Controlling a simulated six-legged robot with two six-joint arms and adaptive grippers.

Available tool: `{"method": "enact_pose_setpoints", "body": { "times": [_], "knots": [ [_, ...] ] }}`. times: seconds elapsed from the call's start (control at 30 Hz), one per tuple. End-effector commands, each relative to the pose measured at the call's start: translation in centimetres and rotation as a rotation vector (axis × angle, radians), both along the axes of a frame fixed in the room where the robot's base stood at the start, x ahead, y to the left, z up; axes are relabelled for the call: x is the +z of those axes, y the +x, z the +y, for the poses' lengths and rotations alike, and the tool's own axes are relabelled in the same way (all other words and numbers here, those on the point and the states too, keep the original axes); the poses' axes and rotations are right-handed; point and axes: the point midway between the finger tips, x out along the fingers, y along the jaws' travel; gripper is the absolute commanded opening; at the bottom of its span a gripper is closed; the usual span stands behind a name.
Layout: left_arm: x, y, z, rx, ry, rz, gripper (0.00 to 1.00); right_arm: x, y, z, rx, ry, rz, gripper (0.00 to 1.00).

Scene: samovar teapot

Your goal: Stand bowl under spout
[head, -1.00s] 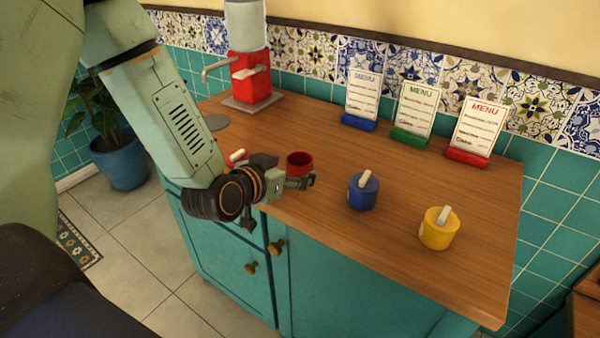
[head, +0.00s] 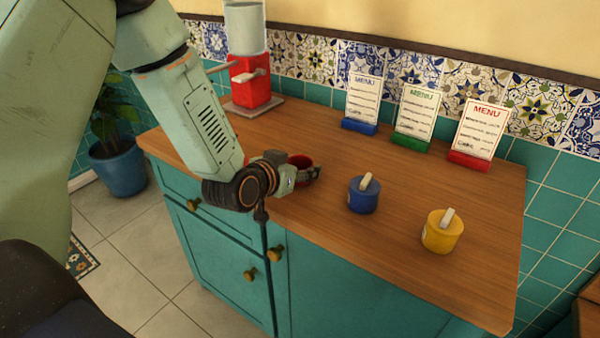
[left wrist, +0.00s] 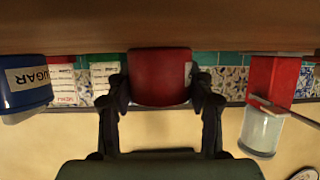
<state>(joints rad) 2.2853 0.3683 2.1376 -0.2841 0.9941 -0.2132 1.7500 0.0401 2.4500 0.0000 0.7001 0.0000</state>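The red bowl (head: 304,162) stands on the wooden counter near its front edge. In the left wrist view, which is upside down, the bowl (left wrist: 160,78) sits between the two fingers of my left gripper (left wrist: 160,95). The fingers are spread on either side of it; firm contact is not clear. In the head view my left gripper (head: 300,178) is low at the counter's front edge, covering part of the bowl. The red dispenser (head: 250,88) with a clear cylinder stands at the back left. My right gripper is not in view.
A blue pot (head: 363,194) and a yellow pot (head: 441,232) stand to the right of the bowl. Menu stands (head: 413,115) line the wall. The wooden counter (head: 400,180) is clear between them. A potted plant (head: 118,168) is on the floor at left.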

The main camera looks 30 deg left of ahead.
Motion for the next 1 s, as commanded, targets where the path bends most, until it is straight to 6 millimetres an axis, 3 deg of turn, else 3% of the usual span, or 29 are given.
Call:
{"method": "enact_pose_setpoints", "body": {
  "times": [0.47,0.67,0.77,1.0],
  "knots": [
    [0.1,0.0,0.0,0.0,0.0,-0.002,0.09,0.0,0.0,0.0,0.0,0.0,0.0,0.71],
    [0.4,0.1,0.0,0.0,0.0,-0.003,0.08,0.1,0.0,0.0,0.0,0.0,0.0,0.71],
    [1.6,0.1,0.0,0.001,0.0,-0.005,0.08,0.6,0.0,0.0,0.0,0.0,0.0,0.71],
    [6.5,0.1,0.0,0.001,-0.001,-0.006,0.08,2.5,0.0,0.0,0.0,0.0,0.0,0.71]
  ]
}}
